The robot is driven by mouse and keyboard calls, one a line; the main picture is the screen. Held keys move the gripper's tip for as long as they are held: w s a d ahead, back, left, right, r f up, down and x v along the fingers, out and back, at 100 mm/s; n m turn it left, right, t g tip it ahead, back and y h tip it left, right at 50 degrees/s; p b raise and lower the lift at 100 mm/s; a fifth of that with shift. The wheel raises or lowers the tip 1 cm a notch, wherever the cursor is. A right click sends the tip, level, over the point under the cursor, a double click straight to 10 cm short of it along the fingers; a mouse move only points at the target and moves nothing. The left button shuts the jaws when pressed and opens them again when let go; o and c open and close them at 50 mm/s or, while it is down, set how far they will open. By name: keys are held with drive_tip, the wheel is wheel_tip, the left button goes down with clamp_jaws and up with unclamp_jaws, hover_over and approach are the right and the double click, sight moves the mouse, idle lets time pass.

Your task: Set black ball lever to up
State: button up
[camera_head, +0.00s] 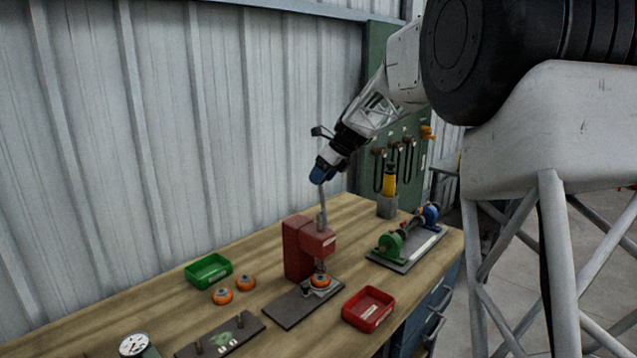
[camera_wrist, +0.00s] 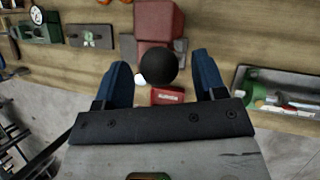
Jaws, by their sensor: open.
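A red press (camera_head: 299,250) stands on the wooden bench. A grey lever rod (camera_head: 322,205) rises steeply from its top to my gripper (camera_head: 319,177). In the wrist view, the black ball (camera_wrist: 158,68) lies between the two blue fingers of my gripper (camera_wrist: 163,76), with a gap on each side. The gripper is open. In the head view the fingers hide the ball. The red press body (camera_wrist: 160,20) shows beyond the ball in the wrist view.
An orange-topped part (camera_head: 320,281) sits under the press. A red tray (camera_head: 368,309), green tray (camera_head: 209,270) and two orange parts (camera_head: 222,296) lie nearby. A green-and-blue fixture (camera_head: 405,240) and a yellow-handled tool (camera_head: 389,181) stand to the right. A dial gauge (camera_head: 134,345) is front left.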

drive_tip(key=shift+v, duration=2.3)
drive_tip(key=s+d+n+h, duration=0.25)
drive_tip(key=s+n, duration=0.35)
drive_tip(key=s, duration=0.9)
drive_tip(key=s+d+n+h, duration=0.1)
drive_tip(key=s+d+n, duration=0.4)
drive_tip(key=s, duration=0.9)
drive_tip(key=s+d+f+n+h, duration=0.1)
drive_tip(key=s+f+n, duration=0.3)
drive_tip(key=s, duration=0.5)
drive_tip(key=s+d+f+n, duration=0.1)
drive_tip(key=s+f+n, duration=0.2)
drive_tip(key=s, duration=0.6)
drive_tip(key=s+d+f+n+h, duration=0.1)
drive_tip(key=s+f+n, duration=0.3)
drive_tip(key=s, duration=0.5)
drive_tip(key=n, duration=0.2)
drive_tip(key=shift+s+d+f+n+t+h, duration=0.3)
drive_tip(key=shift+s+d+n+t+h, duration=0.05)
drive_tip(key=shift+s+d+n+t, duration=0.05)
